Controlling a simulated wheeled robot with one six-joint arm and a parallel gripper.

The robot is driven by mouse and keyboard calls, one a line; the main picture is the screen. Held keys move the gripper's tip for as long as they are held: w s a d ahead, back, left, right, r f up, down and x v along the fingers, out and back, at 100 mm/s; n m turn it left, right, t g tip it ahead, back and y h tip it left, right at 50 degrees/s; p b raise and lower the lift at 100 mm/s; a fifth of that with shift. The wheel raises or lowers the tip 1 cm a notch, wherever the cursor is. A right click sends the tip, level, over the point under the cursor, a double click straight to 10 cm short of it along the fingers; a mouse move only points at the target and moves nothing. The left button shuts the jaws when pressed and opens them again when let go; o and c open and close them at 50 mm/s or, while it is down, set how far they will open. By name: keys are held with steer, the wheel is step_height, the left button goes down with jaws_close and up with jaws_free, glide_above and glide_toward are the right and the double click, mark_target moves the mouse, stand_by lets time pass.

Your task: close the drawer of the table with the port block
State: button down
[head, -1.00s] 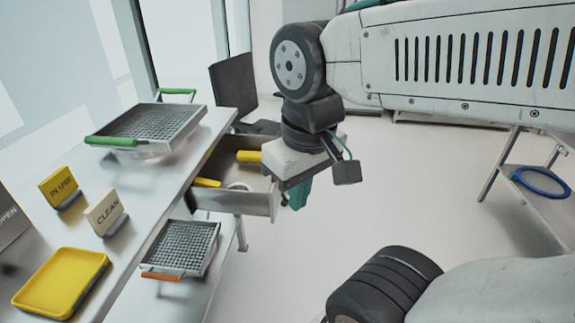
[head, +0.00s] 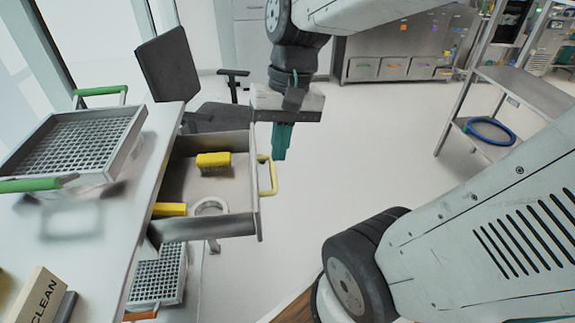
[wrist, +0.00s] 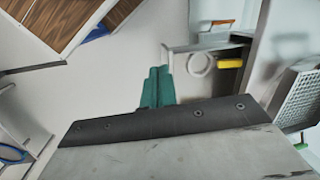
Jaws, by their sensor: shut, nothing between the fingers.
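The drawer (head: 185,228) of the white table (head: 95,235) stands pulled out, with a yellow handle (head: 267,176) on its front. Inside lie a yellow block (head: 214,160), another yellow piece (head: 170,209) and a pale ring (head: 212,205). In the wrist view the drawer (wrist: 182,52) is just past my fingertips, to their right. My gripper (head: 279,155), with teal fingers, is shut and empty, pointing down near the handle and apparently apart from it. The fingers also show in the wrist view (wrist: 158,75). I cannot pick out the port block.
A mesh basket with green handles (head: 80,140) sits on the tabletop, and another basket (head: 158,275) is below. A dark chair (head: 168,65) stands behind the drawer. A shelf with a blue coil (head: 490,130) is at right. Floor right of the drawer is clear.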

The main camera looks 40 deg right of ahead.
steer(key=w+d+f+m+t+y, duration=0.3)
steer(key=w+d+f+m, duration=0.1)
steer(key=d+f+m, duration=0.7)
steer(key=w+d+f+m+t+y, duration=0.35)
steer(key=d+f+m, duration=0.5)
steer(key=d, duration=0.45)
steer(key=w+a+r+x, duration=0.1)
steer(key=r+x, duration=0.1)
steer(key=x, duration=1)
steer(key=shift+w+a, duration=0.3)
steer(key=shift+w, duration=0.05)
steer(key=shift+g+h, duration=0.25)
